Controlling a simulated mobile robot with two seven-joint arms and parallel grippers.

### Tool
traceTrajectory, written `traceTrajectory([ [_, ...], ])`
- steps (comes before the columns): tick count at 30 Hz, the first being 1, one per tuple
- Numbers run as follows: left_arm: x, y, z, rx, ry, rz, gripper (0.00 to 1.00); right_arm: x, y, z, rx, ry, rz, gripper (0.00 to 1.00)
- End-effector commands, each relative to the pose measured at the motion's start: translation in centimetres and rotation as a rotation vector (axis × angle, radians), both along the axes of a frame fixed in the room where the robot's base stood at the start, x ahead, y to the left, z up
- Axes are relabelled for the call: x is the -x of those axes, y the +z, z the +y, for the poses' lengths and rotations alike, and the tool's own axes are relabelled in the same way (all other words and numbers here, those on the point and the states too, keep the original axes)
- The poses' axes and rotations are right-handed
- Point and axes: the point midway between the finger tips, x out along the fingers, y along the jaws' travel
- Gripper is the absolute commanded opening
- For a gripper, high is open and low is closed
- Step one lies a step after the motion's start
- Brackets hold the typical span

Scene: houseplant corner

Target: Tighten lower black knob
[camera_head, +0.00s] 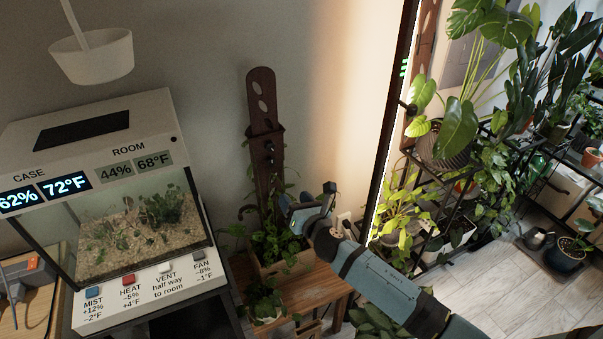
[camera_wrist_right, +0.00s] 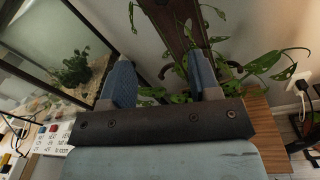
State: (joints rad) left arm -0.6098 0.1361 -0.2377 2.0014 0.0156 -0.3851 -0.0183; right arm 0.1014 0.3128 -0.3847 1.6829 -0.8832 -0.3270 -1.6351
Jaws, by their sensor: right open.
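A dark brown slotted post (camera_head: 262,95) stands upright in a planter box in the head view. Small dark knobs (camera_head: 269,148) show one above the other on its front; they are too small to tell apart clearly. My right gripper (camera_head: 306,197) is to the right of the post's lower part, above the box. In the right wrist view, the two blue fingers of the right gripper (camera_wrist_right: 161,82) are apart with nothing between them held. The post (camera_wrist_right: 168,20) rises beyond them, with dark hooks at its sides. My left gripper is not in view.
A glass terrarium case (camera_head: 105,115) with labelled buttons stands left of the post. The planter box (camera_head: 285,262) with a trailing plant sits on a wooden table (camera_head: 322,285). A power outlet (camera_wrist_right: 302,82) is on the wall at right. Plant shelves fill the far right.

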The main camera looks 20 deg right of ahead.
Motion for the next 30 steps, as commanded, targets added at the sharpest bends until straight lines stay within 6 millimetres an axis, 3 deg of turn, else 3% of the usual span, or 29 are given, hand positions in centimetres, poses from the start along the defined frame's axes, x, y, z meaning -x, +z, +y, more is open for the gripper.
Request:
traceTrajectory([
  [5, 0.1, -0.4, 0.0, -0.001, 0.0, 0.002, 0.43, -1.8, 1.0, -0.2, 0.146, 0.002, -0.048, 0.57],
  [11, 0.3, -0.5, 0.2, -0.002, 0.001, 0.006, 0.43, -4.6, 1.2, 0.1, 0.145, 0.0, -0.049, 0.57],
  [21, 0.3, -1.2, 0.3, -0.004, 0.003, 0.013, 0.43, -11.7, 1.0, 0.8, 0.141, 0.0, -0.047, 0.57],
  [30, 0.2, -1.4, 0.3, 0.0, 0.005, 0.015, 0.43, -14.8, 0.9, 1.1, 0.142, 0.001, -0.045, 0.57],
])
